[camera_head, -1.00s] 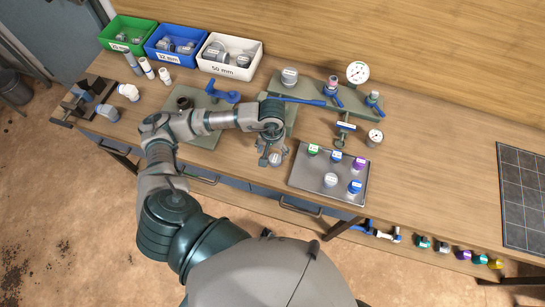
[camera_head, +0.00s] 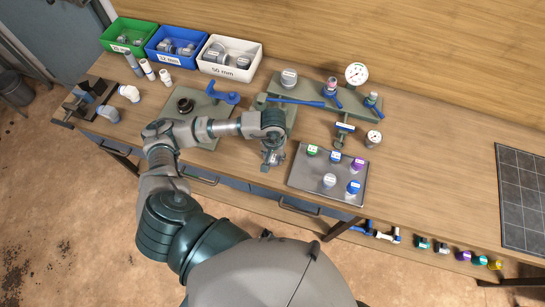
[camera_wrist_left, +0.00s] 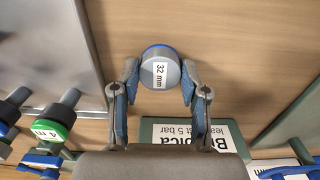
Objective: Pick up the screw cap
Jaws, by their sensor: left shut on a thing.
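A grey screw cap (camera_wrist_left: 161,72) with a blue rim and a white "32 mm" label shows in the left wrist view, between the two fingers. My left gripper (camera_wrist_left: 160,82) is shut on it, with one finger pad against each side. In the head view my left gripper (camera_head: 271,158) points down over the table near its front edge, left of the metal tray. There the gripper mostly hides the cap. My right gripper is not in view.
A metal tray (camera_head: 303,178) with several coloured caps lies right of the gripper. Behind stand a green manifold with a blue lever (camera_head: 297,102) and gauges (camera_head: 356,73). Green, blue and white bins (camera_head: 232,69) line the back left. Bare table lies right of the tray.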

